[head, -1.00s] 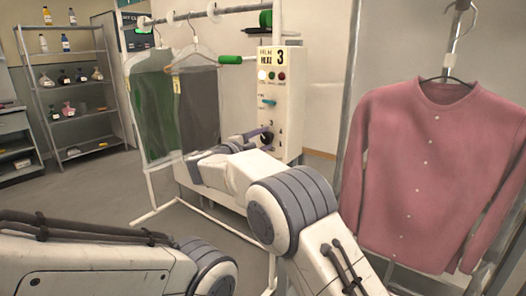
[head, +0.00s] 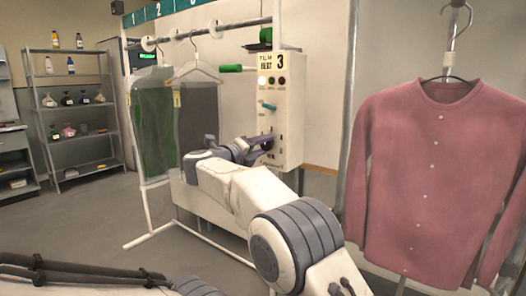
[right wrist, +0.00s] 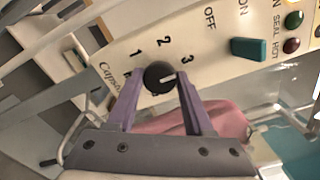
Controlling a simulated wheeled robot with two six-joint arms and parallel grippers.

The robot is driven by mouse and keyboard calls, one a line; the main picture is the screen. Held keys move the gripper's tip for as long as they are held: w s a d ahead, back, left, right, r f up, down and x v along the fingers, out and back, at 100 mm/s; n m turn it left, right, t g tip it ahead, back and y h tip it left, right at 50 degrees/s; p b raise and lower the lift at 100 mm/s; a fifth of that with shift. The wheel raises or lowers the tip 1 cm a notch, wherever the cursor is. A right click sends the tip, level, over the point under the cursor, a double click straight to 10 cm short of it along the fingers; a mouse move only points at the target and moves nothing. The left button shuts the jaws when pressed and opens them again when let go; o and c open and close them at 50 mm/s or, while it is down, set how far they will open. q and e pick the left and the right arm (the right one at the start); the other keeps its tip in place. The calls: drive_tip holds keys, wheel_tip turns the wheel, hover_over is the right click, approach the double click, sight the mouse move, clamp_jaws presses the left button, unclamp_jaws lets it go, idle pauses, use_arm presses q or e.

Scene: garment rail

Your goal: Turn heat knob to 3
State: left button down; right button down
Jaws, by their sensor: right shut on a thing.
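The control box (head: 292,135) is cream-coloured and has a black heat knob (right wrist: 160,77) near its bottom. In the right wrist view the numbers 1, 2 and 3 are printed around the knob. My left gripper is out of view; only part of that arm shows at lower left.
A teal switch (right wrist: 248,49) and indicator lights sit above the knob. Bagged garments (head: 153,125) hang on the rail left of the box. A pink cardigan (head: 435,175) hangs at the right. A bottle shelf (head: 75,120) stands far left. The floor between is clear.

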drive_tip(key=shift+a+f, duration=0.1)
drive_tip(key=shift+f, duration=0.1)
idle(0.4)
drive_tip(key=shift+c, duration=1.5)
unclamp_jaws()
drive_tip(key=shift+r, duration=0.1)
drive_tip(key=shift+s, duration=0.1)
drive_tip(key=v, duration=1)
drive_tip(key=shift+b, duration=0.4)
drive_tip(key=shift+a, duration=0.1)
